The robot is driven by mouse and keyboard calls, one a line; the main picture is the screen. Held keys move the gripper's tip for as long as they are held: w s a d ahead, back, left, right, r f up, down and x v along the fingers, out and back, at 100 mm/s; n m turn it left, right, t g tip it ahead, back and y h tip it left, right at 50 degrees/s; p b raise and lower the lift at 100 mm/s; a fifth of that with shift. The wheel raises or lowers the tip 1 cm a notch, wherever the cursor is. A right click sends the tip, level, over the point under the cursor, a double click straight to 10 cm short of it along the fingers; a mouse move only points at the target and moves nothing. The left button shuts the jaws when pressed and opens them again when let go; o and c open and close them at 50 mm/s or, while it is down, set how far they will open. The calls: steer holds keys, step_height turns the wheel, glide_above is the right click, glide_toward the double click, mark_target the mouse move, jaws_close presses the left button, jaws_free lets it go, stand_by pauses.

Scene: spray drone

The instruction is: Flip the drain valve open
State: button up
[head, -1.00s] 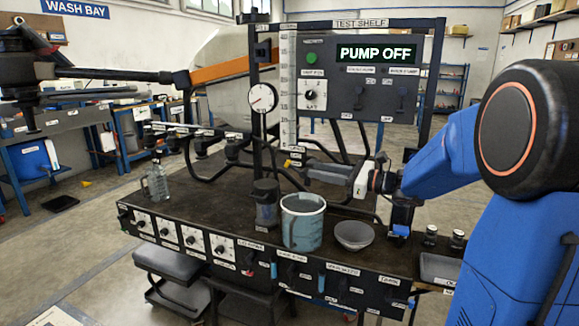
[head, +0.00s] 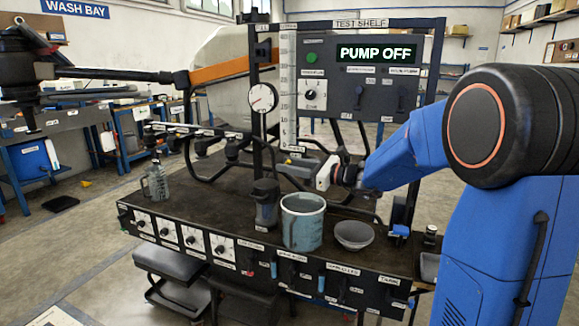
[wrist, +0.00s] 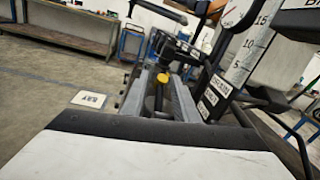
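In the wrist view, a dark lever with a yellow part (wrist: 158,73), apparently the drain valve, shows between my two fingers. Labels (wrist: 215,95) stand to its right, one seeming to read DRAIN. My gripper (wrist: 160,97) is open, with a finger on each side of the lever and gaps visible beside it. I cannot tell whether either finger touches it. In the head view my gripper (head: 287,170) reaches left across the bench, below the graduated scale (head: 288,95). The valve is mostly hidden by the gripper there.
A display (head: 375,53) reads PUMP OFF. A blue-grey bucket (head: 302,225), a grey bowl (head: 353,236), a dark-lidded jar (head: 265,203) and a clear jug (head: 157,182) stand on the dark bench (head: 205,195). Black hoses and a pressure gauge (head: 262,97) are close to my gripper.

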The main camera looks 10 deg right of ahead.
steer(key=shift+c, duration=0.7)
jaws_close()
steer(key=shift+a, duration=0.1)
steer(key=shift+w+a+f+g+h, duration=0.15)
steer(key=shift+f+g+h, duration=0.25)
steer(key=shift+g+h, duration=0.45)
steer(key=shift+f+n+g+h, duration=0.3)
steer(key=shift+f+g+h, duration=0.45)
steer(key=shift+g+h, duration=0.4)
steer(key=shift+f+h, duration=0.15)
steer(key=shift+h, duration=0.15)
steer(key=shift+o, duration=0.7)
jaws_free()
